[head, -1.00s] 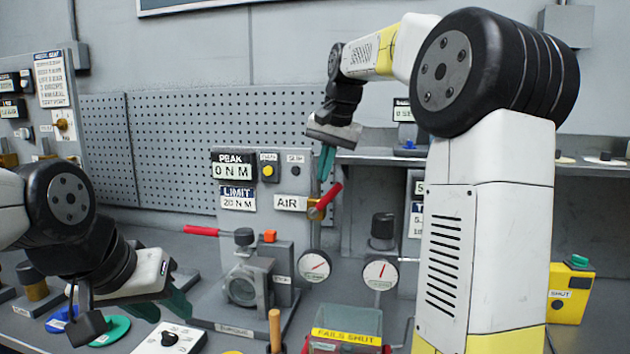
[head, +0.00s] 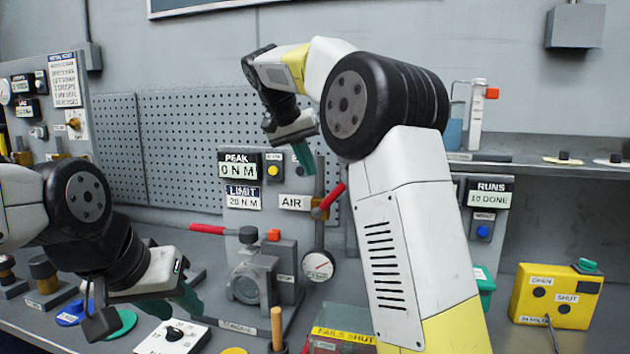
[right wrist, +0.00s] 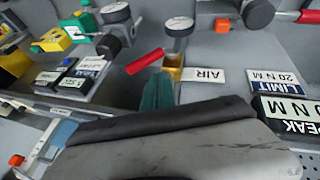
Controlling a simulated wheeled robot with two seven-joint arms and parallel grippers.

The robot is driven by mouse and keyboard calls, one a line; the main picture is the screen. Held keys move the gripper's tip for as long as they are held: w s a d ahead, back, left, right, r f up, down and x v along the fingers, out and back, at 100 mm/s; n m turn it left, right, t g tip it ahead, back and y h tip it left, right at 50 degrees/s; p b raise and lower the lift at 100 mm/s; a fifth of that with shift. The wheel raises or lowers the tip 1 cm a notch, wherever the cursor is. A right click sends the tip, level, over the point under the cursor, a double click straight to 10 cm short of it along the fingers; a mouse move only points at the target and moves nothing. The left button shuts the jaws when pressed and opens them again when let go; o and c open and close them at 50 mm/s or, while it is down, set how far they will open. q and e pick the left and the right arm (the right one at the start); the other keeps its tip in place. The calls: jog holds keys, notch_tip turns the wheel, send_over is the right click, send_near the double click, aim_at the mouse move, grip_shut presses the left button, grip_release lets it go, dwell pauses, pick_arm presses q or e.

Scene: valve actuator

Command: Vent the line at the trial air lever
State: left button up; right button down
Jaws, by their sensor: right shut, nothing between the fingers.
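The trial air lever has a red handle (head: 333,195) slanting up to the right from a brass valve beside the AIR label (head: 294,202). The red handle also shows in the right wrist view (right wrist: 144,62), with the AIR label (right wrist: 203,75) beside its brass body (right wrist: 173,68). My right gripper (head: 303,156) is shut and empty, just above and left of the lever and apart from the handle. Its green fingers (right wrist: 157,92) point toward the valve in the wrist view. My left gripper (head: 187,300) hangs low at the left over the bench; its finger gap is not clear.
A gauge (head: 318,266) sits below the lever. A valve body (head: 248,280) with a long red handle (head: 207,229) stands left of it. A PEAK/LIMIT display (head: 240,168) is close to the right gripper.

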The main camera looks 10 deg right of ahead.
aim_at(328, 202)
jog(key=shift+w+d+f, duration=0.15)
jog(key=shift+d+f, duration=1.8)
jog(key=shift+d, duration=0.05)
jog(key=s+d+f+m+t+y, duration=0.1)
jog(key=s+d+f+t+y, duration=0.1)
jog(key=d+f+y, duration=0.3)
jog(key=shift+s+d+f, duration=0.4)
jog(key=shift+d+f, duration=0.2)
jog(key=shift+d, duration=0.2)
jog(key=shift+f, duration=0.1)
